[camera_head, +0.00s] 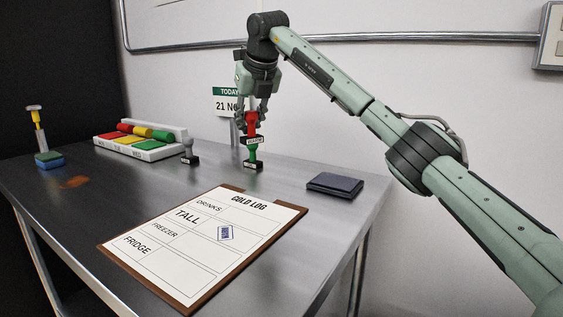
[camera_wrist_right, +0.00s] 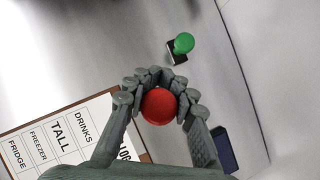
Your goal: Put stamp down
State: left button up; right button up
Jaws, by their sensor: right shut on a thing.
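My right gripper (camera_head: 252,108) is shut on a red-handled stamp (camera_head: 250,124) and holds it upright in the air above the steel table. In the right wrist view the stamp's round red knob (camera_wrist_right: 159,106) sits between the fingers. A green stamp (camera_head: 253,158) stands on the table just below and beyond it; it also shows apart from the fingers in the right wrist view (camera_wrist_right: 184,43). A grey stamp (camera_head: 189,152) stands to the left. The cold log clipboard (camera_head: 114,255) lies in front, with one blue mark in the Tall row. My left gripper is not in view.
A white rack (camera_head: 150,153) with red, yellow and green parts stands at the back left. A yellow-handled item stands on a blue sponge-like block (camera_head: 48,160) at the far left. A dark ink pad (camera_head: 335,185) lies at the right. A date sign (camera_head: 226,103) stands behind the gripper.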

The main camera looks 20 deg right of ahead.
jog(key=d+f, duration=0.1)
jog(key=d, duration=0.2)
jog(key=w+d+f, duration=0.1)
jog(key=d+f, duration=0.3)
jog(key=d, duration=0.1)
jog(key=shift+w+d+f, duration=0.15)
jog(key=shift+w+d, duration=0.05)
jog(key=shift+d, duration=0.15)
jog(key=shift+f, duration=2)
jog(key=shift+f, duration=0.1)
jog(key=o, duration=1)
jog(key=shift+f, duration=0.1)
jog(key=shift+c, duration=0.2)
jog(key=shift+o, duration=0.2)
jog(key=shift+s+r, duration=0.1)
jog(key=shift+r, duration=0.25)
jog(key=v, duration=1.1)
jog(key=shift+s+r, duration=0.2)
jog(key=shift+r, duration=0.1)
